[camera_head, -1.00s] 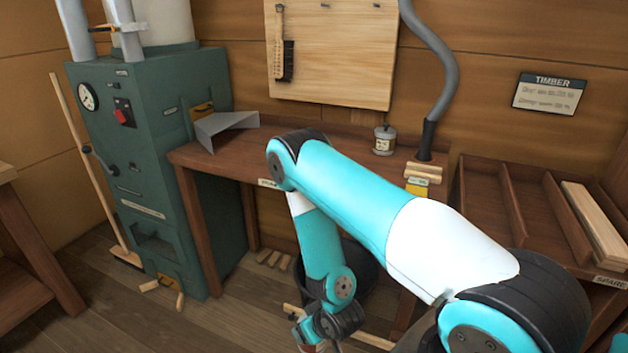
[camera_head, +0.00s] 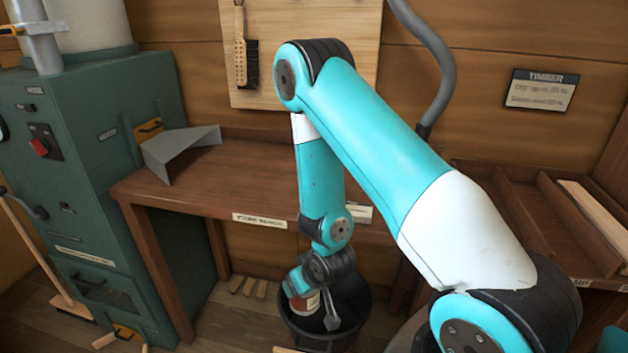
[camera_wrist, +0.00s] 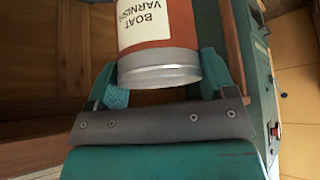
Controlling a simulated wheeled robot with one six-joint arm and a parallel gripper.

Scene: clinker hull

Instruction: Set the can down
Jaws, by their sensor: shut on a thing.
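The can (camera_wrist: 155,40) is red-brown with a white label reading "BOAT VARNISH" and a silver rim. My gripper (camera_wrist: 165,80) is shut on it in the wrist view, with a teal finger on each side. In the head view the can (camera_head: 305,303) shows small below my wrist, in front of the opening of a black bin. The can appears to be held in the air.
A brown bench (camera_head: 190,193) stands at the wall with a grey angled metal piece (camera_head: 180,150) on its left; its front area is clear. A black bin (camera_head: 345,325) stands below. A green machine (camera_head: 100,160) is at left, timber racks (camera_head: 560,215) at right.

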